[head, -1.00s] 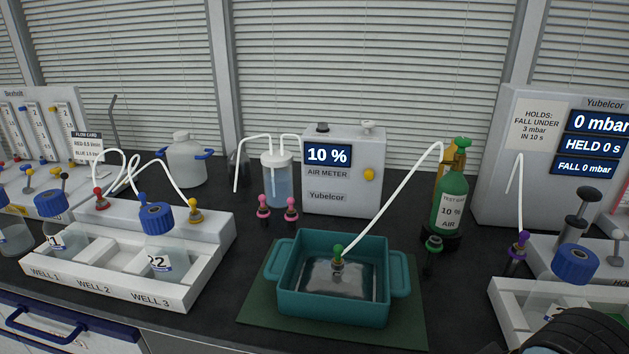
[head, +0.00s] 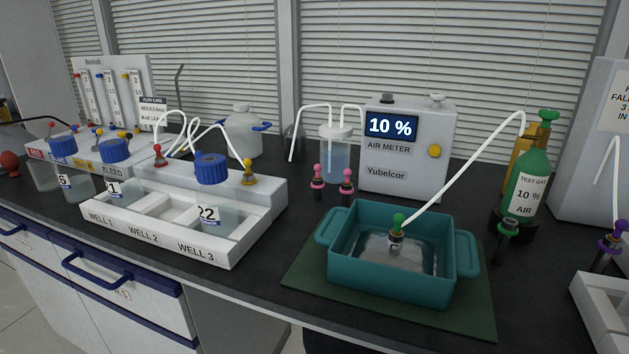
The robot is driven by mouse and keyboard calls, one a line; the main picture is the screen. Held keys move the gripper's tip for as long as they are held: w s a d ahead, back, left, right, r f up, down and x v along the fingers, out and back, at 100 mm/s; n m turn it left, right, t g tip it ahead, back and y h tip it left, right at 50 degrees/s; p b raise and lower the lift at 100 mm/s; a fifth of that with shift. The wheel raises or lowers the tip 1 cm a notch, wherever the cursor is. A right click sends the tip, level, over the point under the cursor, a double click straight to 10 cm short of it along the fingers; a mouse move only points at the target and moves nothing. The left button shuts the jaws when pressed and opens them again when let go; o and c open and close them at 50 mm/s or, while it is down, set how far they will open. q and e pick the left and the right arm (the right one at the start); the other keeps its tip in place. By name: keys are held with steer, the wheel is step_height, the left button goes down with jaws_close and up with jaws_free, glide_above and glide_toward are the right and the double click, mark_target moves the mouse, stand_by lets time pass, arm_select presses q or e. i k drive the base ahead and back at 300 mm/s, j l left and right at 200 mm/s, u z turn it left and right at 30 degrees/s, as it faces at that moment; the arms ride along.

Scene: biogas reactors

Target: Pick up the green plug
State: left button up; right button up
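The green plug (head: 398,222) stands upright in the teal tub (head: 390,281), with its grey lower part at the water surface. A white tube (head: 465,165) runs from the plug up to the green test gas cylinder (head: 527,190). A dark holder with a green ring (head: 507,230) stands on the bench beside the cylinder. Neither of my grippers shows in the head view.
The tub sits on a dark green mat (head: 305,268). The air meter (head: 407,150) reads 10 % behind it, with two pink plugs (head: 318,180) to its left. The white well tray (head: 160,240) with bottles stands left. Bare bench lies between tray and mat.

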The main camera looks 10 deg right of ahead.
mark_target(399, 218)
steer(key=z, duration=1.35)
steer(key=k+j+z, duration=0.15)
steer(key=j+z, duration=0.25)
steer(key=k+j+z, duration=0.35)
steer(key=i+l, duration=0.05)
steer(key=i, duration=0.05)
